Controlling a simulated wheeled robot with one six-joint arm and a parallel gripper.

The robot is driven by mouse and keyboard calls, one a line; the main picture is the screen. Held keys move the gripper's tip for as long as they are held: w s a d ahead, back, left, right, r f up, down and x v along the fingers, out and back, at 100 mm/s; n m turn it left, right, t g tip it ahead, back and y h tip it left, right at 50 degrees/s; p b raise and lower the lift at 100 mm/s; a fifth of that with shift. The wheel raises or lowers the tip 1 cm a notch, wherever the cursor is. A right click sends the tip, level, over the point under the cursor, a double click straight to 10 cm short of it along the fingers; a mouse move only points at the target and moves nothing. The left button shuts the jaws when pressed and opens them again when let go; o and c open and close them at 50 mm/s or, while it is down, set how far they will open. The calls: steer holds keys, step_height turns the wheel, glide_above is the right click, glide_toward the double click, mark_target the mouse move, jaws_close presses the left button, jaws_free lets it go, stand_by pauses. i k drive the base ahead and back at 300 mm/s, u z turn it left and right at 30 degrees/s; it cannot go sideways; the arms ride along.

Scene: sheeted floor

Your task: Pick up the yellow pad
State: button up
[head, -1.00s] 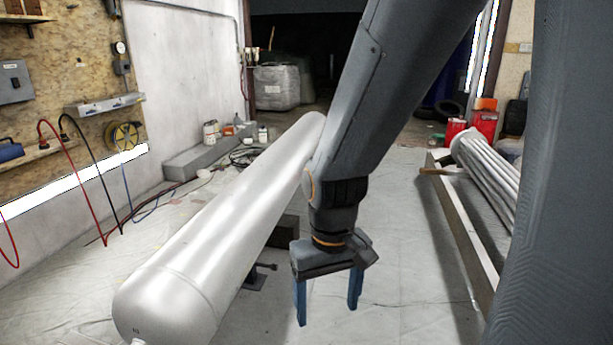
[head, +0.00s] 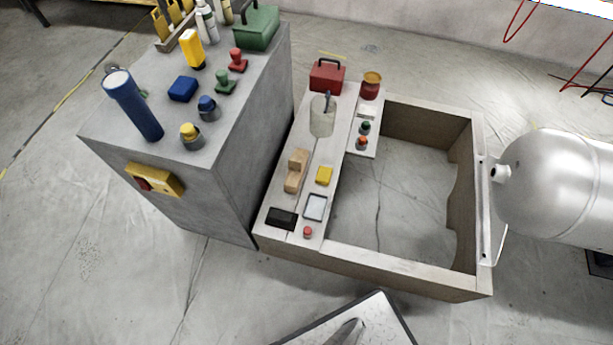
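A small yellow pad-like block (head: 324,176) lies flat on the light plank of a wooden frame (head: 380,270), near the middle of the head view. It is just right of a stepped wooden block (head: 296,171) and above a pale grey rectangular tray (head: 314,207). Nothing covers it. My gripper is not in this view, so its distance from the yellow block does not show.
A grey cabinet (head: 225,195) stands left of the frame, topped with a blue flashlight (head: 133,105), a yellow upright item (head: 193,49) and coloured knobs. A red toolbox (head: 327,76) sits at the plank's far end. A silver tank (head: 560,185) is at right. Floor at lower left is clear.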

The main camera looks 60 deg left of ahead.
mark_target(323, 176)
steer(key=u, duration=1.7)
steer(key=k, duration=0.3)
steer(key=u, duration=0.6)
steer(key=i, duration=0.4)
steer(key=z, duration=0.1)
